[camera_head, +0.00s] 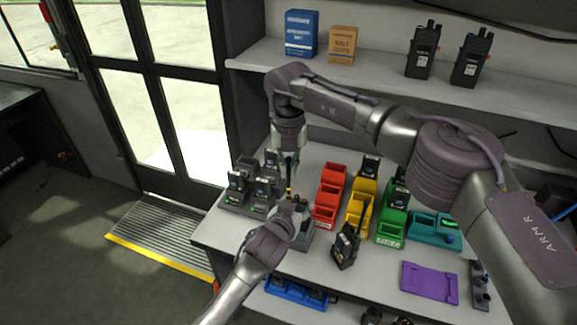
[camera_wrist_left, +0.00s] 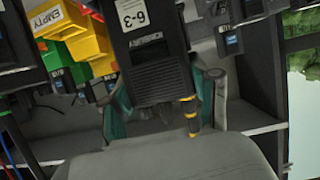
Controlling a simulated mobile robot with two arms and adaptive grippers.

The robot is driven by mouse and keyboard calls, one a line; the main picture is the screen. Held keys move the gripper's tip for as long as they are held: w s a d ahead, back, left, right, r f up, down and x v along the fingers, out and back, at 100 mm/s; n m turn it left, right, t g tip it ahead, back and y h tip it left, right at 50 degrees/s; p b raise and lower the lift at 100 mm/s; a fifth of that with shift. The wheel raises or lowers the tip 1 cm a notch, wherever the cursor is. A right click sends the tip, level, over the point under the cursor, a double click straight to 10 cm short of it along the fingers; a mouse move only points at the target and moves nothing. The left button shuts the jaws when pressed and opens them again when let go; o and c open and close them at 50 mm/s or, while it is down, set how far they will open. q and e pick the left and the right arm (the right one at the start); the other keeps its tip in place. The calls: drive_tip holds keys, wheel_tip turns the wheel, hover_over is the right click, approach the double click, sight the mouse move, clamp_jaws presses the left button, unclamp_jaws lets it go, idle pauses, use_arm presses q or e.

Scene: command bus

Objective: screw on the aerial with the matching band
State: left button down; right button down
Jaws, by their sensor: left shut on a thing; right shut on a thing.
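My left gripper (camera_head: 294,206) is low at the front of the workbench. In the left wrist view its teal fingertips close on both sides of a dark handheld radio (camera_wrist_left: 155,75) with a "6-3" label. A thin piece with yellow bands (camera_wrist_left: 190,118) shows at the radio's edge there. In the head view my right gripper (camera_head: 289,155) reaches down from above, shut on a slim dark aerial (camera_head: 289,178) with a yellowish band near its lower end. The aerial is upright just above my left gripper. Whether it touches the radio's socket is hidden.
Several radios (camera_head: 238,180) stand in grey holders at left. Red (camera_head: 329,190), yellow (camera_head: 358,208) and green (camera_head: 391,228) bins fill the middle. Another radio (camera_head: 345,247) stands in front of them. A purple tray (camera_head: 430,282) lies at right. A shelf (camera_head: 380,75) runs above.

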sight(289, 157)
drive_tip(key=shift+m, duration=1)
drive_tip(key=c, duration=1.2)
unclamp_jaws()
drive_tip(key=shift+c, duration=0.2)
drive_tip(key=shift+r, duration=2.25)
drive_tip(key=shift+o, duration=0.3)
